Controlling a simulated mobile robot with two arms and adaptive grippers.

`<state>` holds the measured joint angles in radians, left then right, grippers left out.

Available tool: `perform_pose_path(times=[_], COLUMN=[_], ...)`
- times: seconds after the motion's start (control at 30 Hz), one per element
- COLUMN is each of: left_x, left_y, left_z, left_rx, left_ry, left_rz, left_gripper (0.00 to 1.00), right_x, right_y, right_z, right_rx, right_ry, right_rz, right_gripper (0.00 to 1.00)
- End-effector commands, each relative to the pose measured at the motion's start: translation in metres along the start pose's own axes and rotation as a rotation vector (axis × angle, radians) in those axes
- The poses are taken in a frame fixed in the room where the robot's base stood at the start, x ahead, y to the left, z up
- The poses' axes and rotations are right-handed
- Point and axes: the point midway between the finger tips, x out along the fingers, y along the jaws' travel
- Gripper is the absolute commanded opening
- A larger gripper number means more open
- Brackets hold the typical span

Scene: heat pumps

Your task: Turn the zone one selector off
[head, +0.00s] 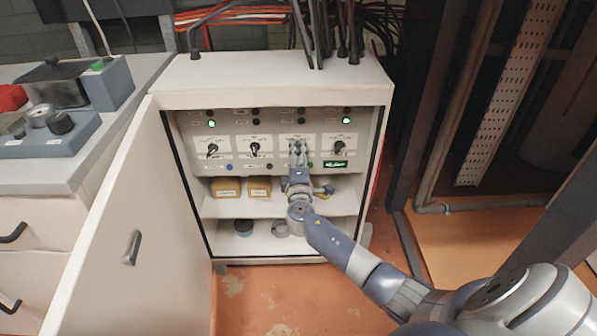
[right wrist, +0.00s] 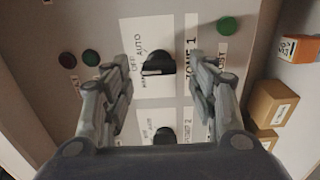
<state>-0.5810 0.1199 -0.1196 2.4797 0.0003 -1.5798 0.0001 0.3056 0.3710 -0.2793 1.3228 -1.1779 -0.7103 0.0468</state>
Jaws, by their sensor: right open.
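The zone one selector (right wrist: 158,65) is a black knob on a white plate marked HAND, OFF and AUTO, with a ZONE 1 label beside it in the right wrist view. I cannot clearly tell which mark it points to. My right gripper (right wrist: 163,80) is open, with one finger on each side of this knob and gaps showing between. In the head view my right gripper (head: 298,150) is in front of the panel (head: 276,128) and hides the third knob from the left. My left gripper is not in view.
The zone two selector (right wrist: 165,135) is close below in the right wrist view. The cabinet door (head: 130,230) stands open at the left. Tan boxes (head: 228,188) sit on the shelf under the panel. A green button (right wrist: 228,27) is near the right finger.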

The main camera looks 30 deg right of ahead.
Motion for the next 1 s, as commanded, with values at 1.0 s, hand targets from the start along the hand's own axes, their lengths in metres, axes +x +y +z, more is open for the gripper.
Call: perform_pose_path(times=[1.0], left_x=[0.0], left_y=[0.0], left_z=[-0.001], left_rx=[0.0], left_ry=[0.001], left_rz=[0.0], left_gripper=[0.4], right_x=[-0.1], right_y=[0.0], right_z=[0.0], right_rx=[0.0], right_ry=[0.0], right_rz=[0.0], right_gripper=[0.53])
